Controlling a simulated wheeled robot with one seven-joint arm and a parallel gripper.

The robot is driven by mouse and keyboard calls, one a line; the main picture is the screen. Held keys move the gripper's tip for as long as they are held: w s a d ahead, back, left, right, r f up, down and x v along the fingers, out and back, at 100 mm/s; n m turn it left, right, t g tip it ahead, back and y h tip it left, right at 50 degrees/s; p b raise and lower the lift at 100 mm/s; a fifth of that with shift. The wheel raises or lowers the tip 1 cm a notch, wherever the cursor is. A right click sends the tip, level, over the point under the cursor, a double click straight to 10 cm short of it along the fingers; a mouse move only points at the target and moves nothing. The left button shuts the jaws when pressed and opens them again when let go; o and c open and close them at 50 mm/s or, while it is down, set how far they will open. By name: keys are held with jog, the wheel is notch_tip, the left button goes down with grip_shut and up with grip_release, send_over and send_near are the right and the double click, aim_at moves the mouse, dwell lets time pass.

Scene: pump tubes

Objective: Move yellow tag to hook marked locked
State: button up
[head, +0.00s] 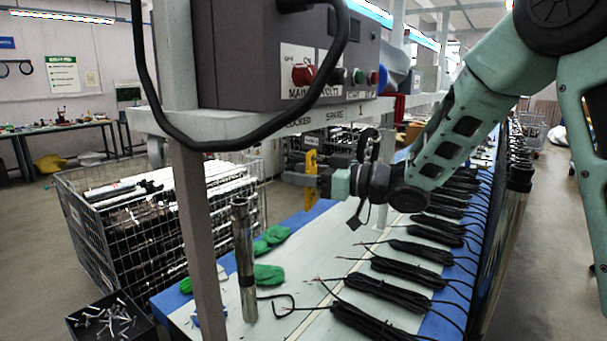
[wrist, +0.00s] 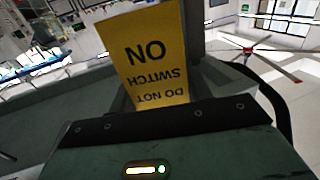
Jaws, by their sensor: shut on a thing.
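The yellow tag (head: 311,186) hangs upright at my gripper's tip in the head view, below the white rail. In the wrist view the yellow tag (wrist: 155,60) reads "DO NOT SWITCH ON", upside down. My gripper (head: 322,182) is shut on the tag; the fingers are small and partly hidden. The tag is beneath and between these labels in the picture. I cannot make out the hooks clearly, nor whether the tag touches one.
A grey control box (head: 250,60) with red, black and green knobs sits above the rail, with a thick black cable looping before it. A post (head: 195,230) and a metal tube (head: 243,260) stand at left. Black cable bundles (head: 400,280) cover the bench's right side.

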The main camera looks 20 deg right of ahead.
dwell(0.3)
jog(key=o, duration=1)
jog(key=shift+o, duration=0.2)
jog(key=b+v, duration=0.5)
jog(key=v, duration=1.2)
jog(key=w+a+f+m+t+h, duration=0.1)
jog(key=w+a+f+m+h, duration=0.2)
jog(key=w+a+f+h, duration=0.25)
jog(key=s+a+f+m+g+h, duration=0.1)
jog(key=s+a+f+g+h, duration=0.2)
jog(key=s+a+f+h, duration=0.25)
jog(key=s+a+f+g, duration=0.2)
jog(key=s+g, duration=0.1)
jog(key=s, duration=0.5)
jog(key=s+a+f+n+g+h, duration=0.1)
jog(key=s+a+f+g, duration=0.1)
jog(key=s, duration=0.6)
jog(key=s+a+f+g+h, duration=0.1)
jog(key=s+a+f+g, duration=0.2)
jog(key=s, duration=0.5)
jog(key=shift+f+n+g, duration=0.3)
jog(key=shift+f+g, duration=0.35)
jog(key=shift+g, duration=0.05)
